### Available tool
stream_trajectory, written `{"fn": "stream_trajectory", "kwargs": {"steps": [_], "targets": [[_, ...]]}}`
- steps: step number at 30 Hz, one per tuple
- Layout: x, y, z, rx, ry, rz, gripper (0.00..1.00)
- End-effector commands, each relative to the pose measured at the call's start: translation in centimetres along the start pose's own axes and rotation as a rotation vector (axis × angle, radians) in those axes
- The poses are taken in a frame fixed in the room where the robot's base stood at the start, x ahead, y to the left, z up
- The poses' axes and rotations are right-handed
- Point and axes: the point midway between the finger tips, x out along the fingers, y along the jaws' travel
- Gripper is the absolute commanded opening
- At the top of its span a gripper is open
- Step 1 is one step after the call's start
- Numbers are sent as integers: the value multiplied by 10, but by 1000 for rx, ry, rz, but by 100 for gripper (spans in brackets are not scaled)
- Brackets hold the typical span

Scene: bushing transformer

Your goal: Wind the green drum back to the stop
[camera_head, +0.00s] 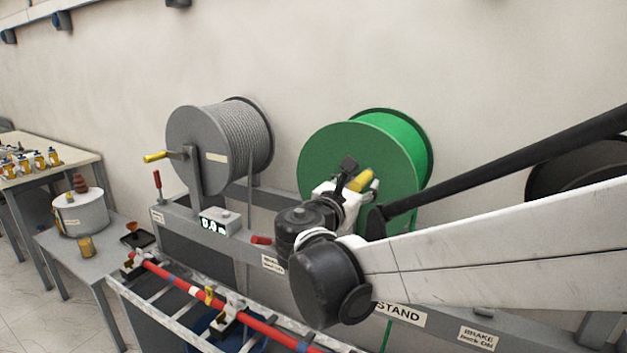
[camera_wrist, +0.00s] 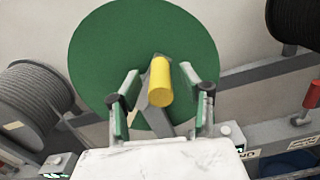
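The green drum (camera_head: 345,160) hangs on the stand against the wall, and its flat face fills the upper middle of the wrist view (camera_wrist: 105,60). Its yellow crank handle (camera_wrist: 160,82) points toward my wrist camera; in the head view the yellow handle (camera_head: 360,181) is partly hidden by my gripper. My gripper (camera_wrist: 160,74) is open, with one green-padded finger on each side of the handle and a visible gap on both sides. In the head view my gripper (camera_head: 356,177) is in front of the drum's lower face. The stop cannot be made out.
A grey rope drum (camera_head: 197,145) with a yellow handle stands left. A small lit display box (camera_head: 219,222) sits on the stand rail, with a red lever (camera_head: 157,186) left. A red rod (camera_head: 180,284) lies on a frame in front. A dark drum (camera_head: 580,170) is right, behind my arm.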

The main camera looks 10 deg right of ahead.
Motion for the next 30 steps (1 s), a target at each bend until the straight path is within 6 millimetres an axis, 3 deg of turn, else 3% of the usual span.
{"fn": "stream_trajectory", "kwargs": {"steps": [10,19,30], "targets": [[3,0,0,0,0,0,40],[3,0,0,0,0,0,0],[6,-2,1,-8,-1,-6,0]]}}
